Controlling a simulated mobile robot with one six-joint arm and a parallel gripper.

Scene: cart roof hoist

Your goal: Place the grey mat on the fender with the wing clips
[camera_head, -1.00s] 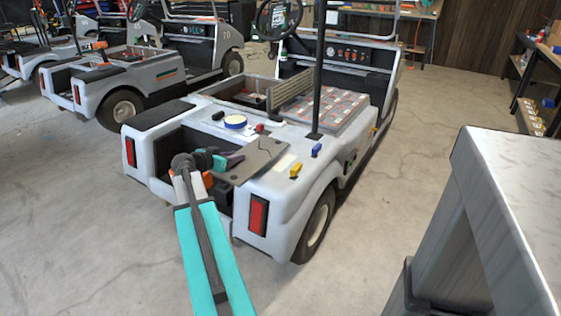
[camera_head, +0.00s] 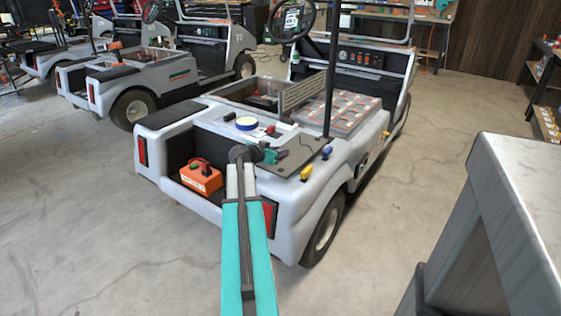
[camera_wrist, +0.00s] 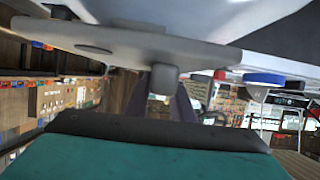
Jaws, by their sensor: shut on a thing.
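The grey mat (camera_head: 304,151) is a flat dark sheet over the right rear fender (camera_head: 325,185) of the nearest cart. My gripper (camera_head: 281,155) is shut on the mat's left edge. In the wrist view the mat (camera_wrist: 150,46) spans the top of the picture, with my gripper (camera_wrist: 172,98) below it. A yellow wing clip (camera_head: 307,173) and a blue wing clip (camera_head: 327,152) show at the mat's near and right edges. The blue clip also shows in the wrist view (camera_wrist: 263,78). I cannot tell whether the mat touches the fender.
A dark pole (camera_head: 331,85) rises just behind the mat. A tape roll (camera_head: 246,123) and a red piece (camera_head: 271,130) lie on the cart deck. An orange box (camera_head: 201,177) sits in the rear bay. A grey bench (camera_head: 525,165) stands at the right.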

